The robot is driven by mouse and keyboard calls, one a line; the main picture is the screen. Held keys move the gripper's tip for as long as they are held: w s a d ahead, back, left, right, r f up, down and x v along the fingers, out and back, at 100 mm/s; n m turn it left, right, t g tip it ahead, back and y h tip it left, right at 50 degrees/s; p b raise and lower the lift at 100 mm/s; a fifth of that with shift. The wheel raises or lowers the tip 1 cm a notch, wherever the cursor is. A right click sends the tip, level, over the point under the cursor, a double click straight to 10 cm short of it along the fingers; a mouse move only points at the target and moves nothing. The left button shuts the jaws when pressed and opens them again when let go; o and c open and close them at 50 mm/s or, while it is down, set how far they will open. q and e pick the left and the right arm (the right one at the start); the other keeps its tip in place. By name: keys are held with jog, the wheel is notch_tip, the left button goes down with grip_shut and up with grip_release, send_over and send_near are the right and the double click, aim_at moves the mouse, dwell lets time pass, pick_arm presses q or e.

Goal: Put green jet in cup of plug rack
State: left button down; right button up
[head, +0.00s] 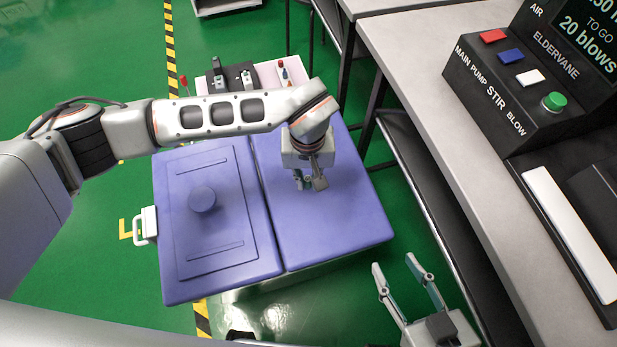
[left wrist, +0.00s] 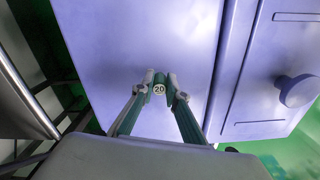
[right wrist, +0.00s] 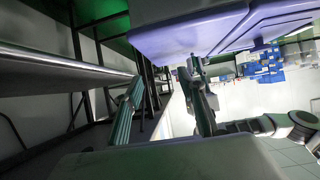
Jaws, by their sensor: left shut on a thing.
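My left gripper (head: 311,182) is above the right part of the blue-violet lidded box. In the left wrist view, its fingertips (left wrist: 159,88) are shut on a small green piece with a white round face marked 20 (left wrist: 159,89), which appears to be the green jet. In the head view the jet cannot be made out clearly. My right gripper (head: 396,263) is open and empty at the lower right, also seen in the right wrist view (right wrist: 160,85). No plug rack or cup can be identified with certainty; small items stand behind the box.
The blue-violet box (head: 330,235) has a round knob (head: 202,199) on its left lid. Behind it are a black holder (head: 230,80) and a pale tray (head: 268,74) with small pieces. A grey bench (head: 415,60) with a button console (head: 520,90) stands at right.

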pick_arm(q)
jog(key=shift+f, duration=0.7)
jog(key=shift+r, duration=0.1)
pick_arm(e)
jog(key=shift+w+a+r+t, duration=0.15)
jog(key=shift+w+r, duration=0.2)
jog(key=shift+r, duration=0.1)
jog(key=shift+w+a+r+t, duration=0.1)
jog(key=shift+w+r+t, duration=0.05)
jog(key=shift+w+r, duration=0.2)
jog(key=shift+s, duration=0.15)
pick_arm(q)
jog(key=c, duration=2.2)
grip_release()
jog(key=shift+o, duration=0.9)
pick_arm(e)
jog(key=shift+s+f, duration=0.15)
jog(key=shift+f, duration=0.25)
